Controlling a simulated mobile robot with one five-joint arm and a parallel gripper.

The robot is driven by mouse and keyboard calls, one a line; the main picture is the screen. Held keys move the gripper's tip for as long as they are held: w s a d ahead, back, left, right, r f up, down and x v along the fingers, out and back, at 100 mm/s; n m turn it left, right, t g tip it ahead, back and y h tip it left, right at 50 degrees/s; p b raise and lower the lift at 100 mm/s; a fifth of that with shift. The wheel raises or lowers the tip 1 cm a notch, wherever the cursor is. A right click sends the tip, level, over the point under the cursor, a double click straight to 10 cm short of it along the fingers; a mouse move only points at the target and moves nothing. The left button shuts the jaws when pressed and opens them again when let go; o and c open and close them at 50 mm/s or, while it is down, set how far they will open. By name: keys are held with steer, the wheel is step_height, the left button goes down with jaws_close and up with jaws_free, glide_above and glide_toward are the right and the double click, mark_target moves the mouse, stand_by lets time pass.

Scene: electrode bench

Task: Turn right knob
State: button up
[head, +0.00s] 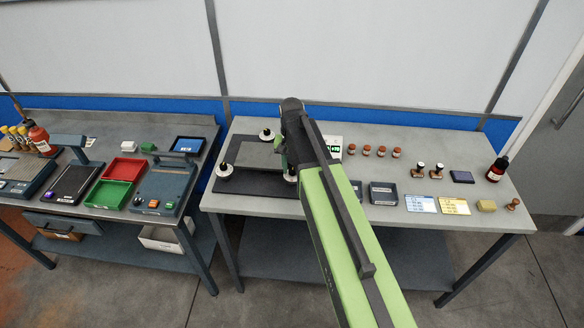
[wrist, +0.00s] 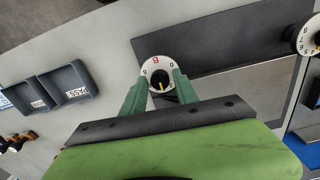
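The right knob (head: 290,174) stands at the near right corner of the dark board (head: 250,183) on the right bench, partly covered by my arm. In the wrist view the right knob (wrist: 160,77) is a white numbered dial with a dark centre, a yellow pointer and a red numeral at its top edge. My gripper (wrist: 160,84) is open, with one green finger on each side of the dial; I cannot tell whether either touches it. The left knob (head: 224,171) and a far knob (head: 267,134) stand on the same board. The left knob is cut off in the wrist view (wrist: 310,38).
Dark trays (head: 383,193), one labelled PASS in the wrist view (wrist: 68,83), stand just right of the board. Stamps (head: 428,171), cards (head: 420,204) and a dark red bottle (head: 497,168) are farther right. The left bench holds red and green trays (head: 110,194).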

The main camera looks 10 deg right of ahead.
steer(key=shift+o, duration=0.9)
steer(key=shift+r, duration=0.15)
step_height(320, 180, up, 17)
steer(key=p, duration=1.7)
steer(key=shift+a, duration=0.1)
steer(key=b, duration=0.5)
glide_above(293, 171)
step_height(293, 171, down, 5)
steer(key=s+f+n+b, duration=0.4)
steer(key=s+f+b, duration=0.5)
steer(key=s, duration=0.4)
steer(key=shift+s+f+b, duration=0.3)
steer(key=shift+f, duration=0.15)
